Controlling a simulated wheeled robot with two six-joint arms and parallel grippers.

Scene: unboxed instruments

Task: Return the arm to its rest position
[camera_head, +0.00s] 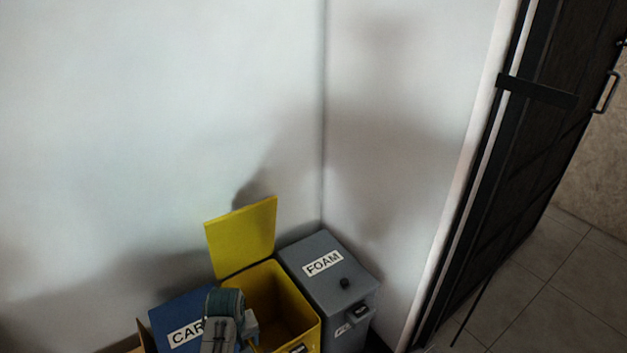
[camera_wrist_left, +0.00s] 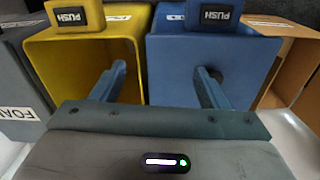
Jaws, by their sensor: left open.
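My left gripper (camera_head: 240,322) is at the bottom of the head view, in front of the blue and yellow bins. In the left wrist view its two blue-grey fingers (camera_wrist_left: 160,78) stand wide apart with nothing between them. One finger lies against the yellow bin (camera_wrist_left: 90,50) in the picture and the other against the blue bin (camera_wrist_left: 180,60); whether they touch cannot be told. My right gripper is in neither view.
The yellow bin (camera_head: 298,310) has its yellow lid (camera_head: 241,238) raised and looks empty. The blue bin (camera_head: 172,314), partly hidden by my arm, is at left. A closed grey FOAM bin (camera_head: 352,270) stands at right. Walls rise behind; a dark door (camera_head: 540,110) is right.

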